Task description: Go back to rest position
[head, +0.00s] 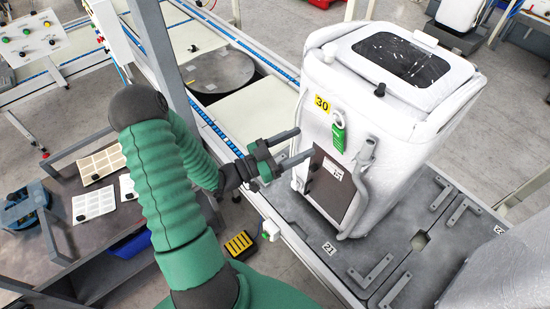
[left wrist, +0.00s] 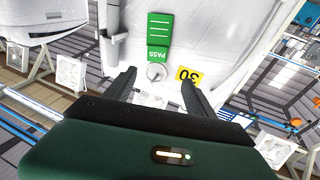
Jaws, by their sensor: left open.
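My left gripper (head: 299,147) is open and empty, with its two dark fingers pointing at the front of a white wrapped machine (head: 410,125). A green PASS tag (head: 338,136) hangs on the machine near a yellow label marked 30 (head: 322,102). In the left wrist view, my left gripper (left wrist: 158,88) has its fingers spread. The green tag (left wrist: 158,35) and a round knob (left wrist: 156,72) show beyond and between the fingertips, and the yellow label (left wrist: 187,76) is by the right finger. I cannot tell if the fingers touch the machine. My right gripper is not in view.
The machine stands on a grey platform (head: 335,255) with metal brackets. A conveyor with blue rails (head: 215,125) runs behind my left arm. A table with white trays (head: 95,215) is at left. A yellow-black pedal (head: 239,244) lies on the floor below.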

